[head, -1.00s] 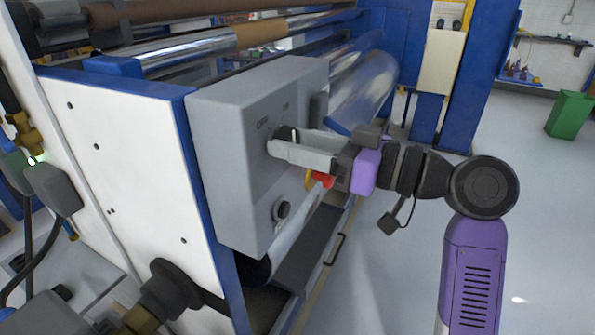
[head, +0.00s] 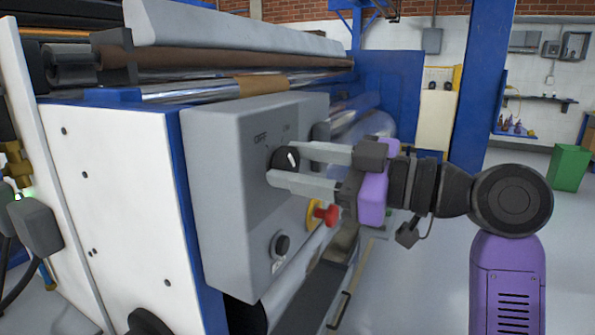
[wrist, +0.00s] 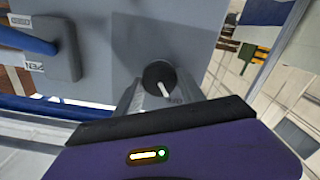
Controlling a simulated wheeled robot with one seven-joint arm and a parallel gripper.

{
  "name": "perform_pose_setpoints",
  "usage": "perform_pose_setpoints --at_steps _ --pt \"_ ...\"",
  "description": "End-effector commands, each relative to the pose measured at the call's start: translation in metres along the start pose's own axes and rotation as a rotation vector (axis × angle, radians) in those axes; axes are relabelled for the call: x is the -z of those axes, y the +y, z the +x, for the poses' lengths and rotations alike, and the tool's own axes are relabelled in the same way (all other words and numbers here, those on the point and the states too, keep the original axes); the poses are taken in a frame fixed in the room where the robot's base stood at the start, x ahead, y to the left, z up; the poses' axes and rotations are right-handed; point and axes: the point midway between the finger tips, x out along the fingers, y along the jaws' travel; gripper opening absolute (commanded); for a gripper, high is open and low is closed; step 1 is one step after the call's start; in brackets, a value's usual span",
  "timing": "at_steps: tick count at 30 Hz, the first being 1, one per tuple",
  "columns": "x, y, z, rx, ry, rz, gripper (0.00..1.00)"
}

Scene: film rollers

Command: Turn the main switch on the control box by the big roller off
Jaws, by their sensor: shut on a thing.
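The grey control box (head: 232,200) is fixed to the end of the roller machine. Its main switch (head: 285,157) is a round black knob with a white mark, below the printed OFF and ON labels. My gripper (head: 279,164) reaches in from the right, with one finger above the knob and one below, shut on it. In the wrist view, the switch (wrist: 159,74) sits between the tips of my gripper (wrist: 158,88). The big roller (head: 362,130) runs behind the box.
A red stop button (head: 326,214) on a yellow base sits just below my gripper. A second black knob (head: 281,245) is low on the box. A green bin (head: 569,167) stands far right on the open floor.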

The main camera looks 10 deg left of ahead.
Motion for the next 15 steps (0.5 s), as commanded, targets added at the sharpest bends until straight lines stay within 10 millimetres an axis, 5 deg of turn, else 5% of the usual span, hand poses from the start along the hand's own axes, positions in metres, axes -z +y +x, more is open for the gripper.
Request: perform_pose_setpoints --at_steps 10,11,13,15 --pt "-0.0011 -0.0006 -0.0002 0.002 -0.003 -0.003 0.06" --pt "-0.0011 -0.0006 -0.0002 0.002 -0.003 -0.003 0.52" --pt "-0.0009 -0.0005 -0.0002 0.001 -0.002 -0.002 0.66" --pt "-0.0007 -0.0004 -0.0002 0.001 -0.002 -0.002 0.68"
